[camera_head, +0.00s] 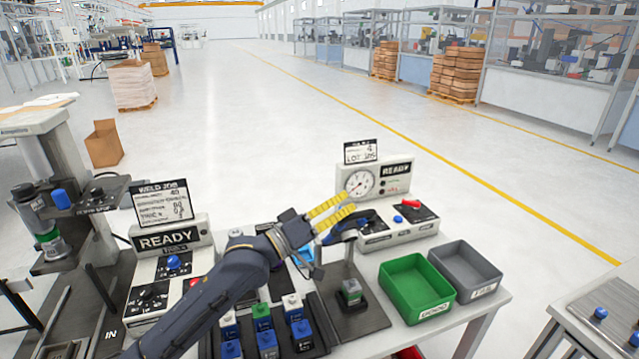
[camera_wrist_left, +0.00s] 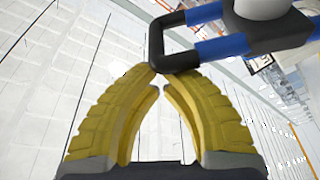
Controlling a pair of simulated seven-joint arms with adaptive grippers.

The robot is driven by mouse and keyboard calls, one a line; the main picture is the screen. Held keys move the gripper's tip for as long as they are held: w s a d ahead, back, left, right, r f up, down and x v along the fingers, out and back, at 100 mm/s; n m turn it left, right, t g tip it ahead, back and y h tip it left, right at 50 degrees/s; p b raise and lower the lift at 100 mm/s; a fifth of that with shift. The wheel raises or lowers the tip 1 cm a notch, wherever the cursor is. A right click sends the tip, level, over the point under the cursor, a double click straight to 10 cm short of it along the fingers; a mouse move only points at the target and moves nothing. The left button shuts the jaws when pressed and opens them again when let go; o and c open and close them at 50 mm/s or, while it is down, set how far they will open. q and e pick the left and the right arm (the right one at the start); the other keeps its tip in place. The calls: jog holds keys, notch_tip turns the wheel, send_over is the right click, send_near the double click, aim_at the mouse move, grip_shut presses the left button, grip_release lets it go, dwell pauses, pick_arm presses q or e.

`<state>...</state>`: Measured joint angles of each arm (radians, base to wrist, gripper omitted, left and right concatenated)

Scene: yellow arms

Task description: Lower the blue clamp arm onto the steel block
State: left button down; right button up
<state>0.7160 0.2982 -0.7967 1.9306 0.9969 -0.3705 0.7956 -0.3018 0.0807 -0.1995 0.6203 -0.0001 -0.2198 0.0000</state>
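My left gripper (camera_head: 352,205), with yellow ribbed fingers, reaches in from the lower left above the clamp fixture. In the left wrist view its fingertips (camera_wrist_left: 160,74) come together, with nothing visible between them. The blue and black clamp arm (camera_head: 345,230) is raised, just below and beside the fingers. In the left wrist view the clamp arm (camera_wrist_left: 222,46) shows as a dark U-shaped bar with blue sleeves. Its corner overlaps the fingertips; I cannot tell whether they touch. The steel block (camera_head: 351,288), greenish grey, sits low in the fixture (camera_head: 362,322). My right gripper is out of view.
A green bin (camera_head: 415,288) and a grey bin (camera_head: 465,270) stand to the right of the fixture. Several blue, white and green blocks stand in a dark rack (camera_head: 313,350) to its left. Panels marked READY, one with a gauge (camera_head: 359,182), stand behind and at left.

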pick_arm(q)
jog(key=s+d+f+m+g+h, duration=0.2)
jog(key=s+f+m, duration=0.6)
jog(key=f, duration=0.3)
jog(key=shift+s+d+g, duration=0.2)
jog(key=shift+s+g, duration=0.1)
jog(key=shift+s, duration=0.5)
jog(key=shift+f, duration=0.1)
notch_tip(320, 180, up, 4)
jog(key=v, duration=1)
jog(key=shift+w, duration=0.3)
dwell(1.2)
